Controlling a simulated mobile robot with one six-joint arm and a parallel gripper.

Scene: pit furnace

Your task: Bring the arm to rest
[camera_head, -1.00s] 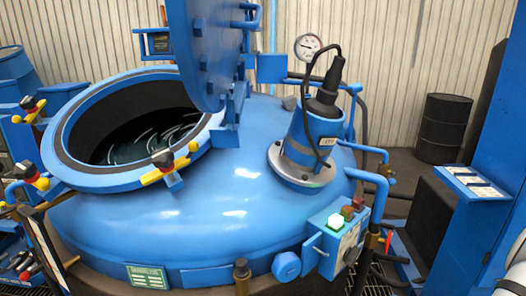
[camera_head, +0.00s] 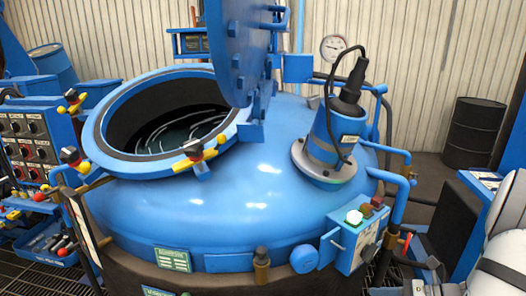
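My gripper is not in the head view. A white rounded link of my own arm (camera_head: 500,245) shows at the lower right edge, with a dark band across it. Its end lies outside the picture, so I cannot see whether the gripper holds anything.
The blue pit furnace (camera_head: 250,210) fills the middle. Its lid (camera_head: 240,50) stands open above the round mouth (camera_head: 165,120). A control box (camera_head: 352,235) with a lit green button is at front right. A switch panel (camera_head: 25,145) stands left, a black drum (camera_head: 474,132) back right.

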